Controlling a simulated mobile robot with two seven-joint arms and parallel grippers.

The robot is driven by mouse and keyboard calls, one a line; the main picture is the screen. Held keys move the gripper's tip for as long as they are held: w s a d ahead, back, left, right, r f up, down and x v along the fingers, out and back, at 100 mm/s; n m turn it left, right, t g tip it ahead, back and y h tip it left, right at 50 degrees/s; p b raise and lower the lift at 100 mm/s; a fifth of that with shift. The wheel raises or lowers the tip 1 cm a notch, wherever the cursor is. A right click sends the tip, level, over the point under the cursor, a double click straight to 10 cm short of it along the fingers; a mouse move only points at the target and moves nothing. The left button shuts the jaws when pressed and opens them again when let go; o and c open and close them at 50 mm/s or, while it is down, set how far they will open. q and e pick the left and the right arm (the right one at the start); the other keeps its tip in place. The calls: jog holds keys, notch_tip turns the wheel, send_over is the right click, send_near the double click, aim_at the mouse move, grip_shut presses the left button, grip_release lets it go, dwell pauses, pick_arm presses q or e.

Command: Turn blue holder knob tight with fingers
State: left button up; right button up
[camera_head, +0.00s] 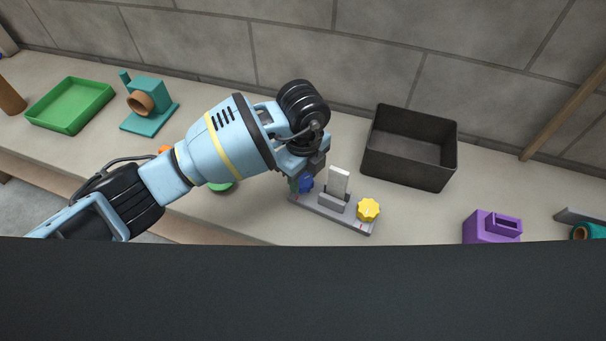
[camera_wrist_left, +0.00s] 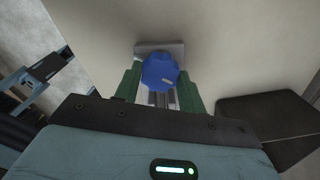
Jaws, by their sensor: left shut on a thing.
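The blue knob (camera_wrist_left: 160,70) sits between the two green fingers of my left gripper (camera_wrist_left: 160,92) in the left wrist view, with a pale mark on its face. The gripper is shut on the knob from above. A yellow knob (camera_head: 368,210) is at the base's right end, and a pale upright plate (camera_head: 338,182) stands in the middle. My right gripper is not in view.
A black open bin (camera_head: 410,180) stands behind and right of the holder. A purple block (camera_head: 490,227) is farther right. A green tray (camera_head: 45,110) and a teal stand (camera_head: 148,122) are at the left. A green round thing (camera_head: 221,186) lies partly under my arm.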

aim_at(303, 180)
pick_arm(q)
jog(key=m, duration=0.6)
dwell(0.3)
jog(key=shift+m, duration=0.4)
jog(key=o, duration=1)
jog(key=shift+r, duration=3.9)
